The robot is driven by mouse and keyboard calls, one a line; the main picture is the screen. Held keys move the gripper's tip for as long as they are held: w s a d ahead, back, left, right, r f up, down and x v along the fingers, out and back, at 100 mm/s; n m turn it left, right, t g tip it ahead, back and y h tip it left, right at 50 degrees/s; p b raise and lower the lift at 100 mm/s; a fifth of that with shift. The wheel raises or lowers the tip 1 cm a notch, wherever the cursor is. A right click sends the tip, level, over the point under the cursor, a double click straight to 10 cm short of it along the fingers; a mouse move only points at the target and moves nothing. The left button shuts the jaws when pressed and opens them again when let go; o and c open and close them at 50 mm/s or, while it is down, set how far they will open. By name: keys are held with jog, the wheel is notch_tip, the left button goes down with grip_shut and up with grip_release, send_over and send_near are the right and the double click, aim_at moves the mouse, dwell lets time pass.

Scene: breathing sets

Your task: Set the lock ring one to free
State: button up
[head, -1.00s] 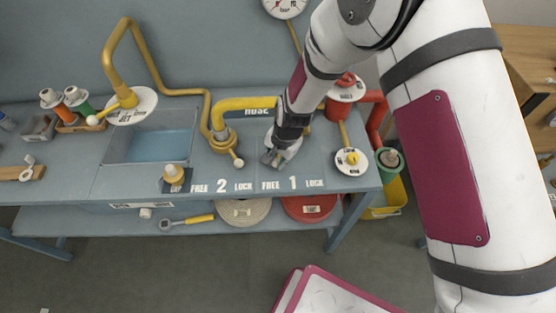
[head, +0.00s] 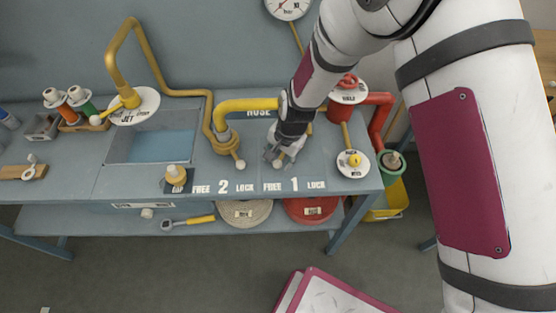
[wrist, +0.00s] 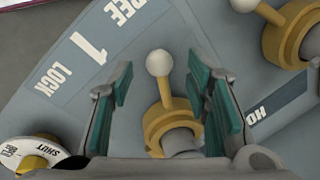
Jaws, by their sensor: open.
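Lock ring one (wrist: 170,130) is a brass-coloured collar with a short lever ending in a white ball knob (wrist: 159,63). In the wrist view my gripper (wrist: 165,85) is open, with a teal-padded finger on each side of the lever and visible gaps to both. The lever points toward the label strip (wrist: 70,65), which reads FREE, 1, LOCK. In the head view my gripper (head: 275,157) is low over the bench behind that strip (head: 295,185) and hides most of the ring. I cannot tell exactly which mark the lever faces.
Lock ring two (head: 226,142), with its own lever and yellow hose end, stands to the left. A round white dial (head: 352,164) with a yellow knob lies to the right. A sink (head: 150,145) is further left.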

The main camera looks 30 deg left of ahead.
notch_tip(320, 180, up, 9)
jog(key=d, duration=0.1)
jog(key=shift+s+d+r, duration=0.15)
jog(key=shift+d+r, duration=0.05)
jog(key=shift+d, duration=0.2)
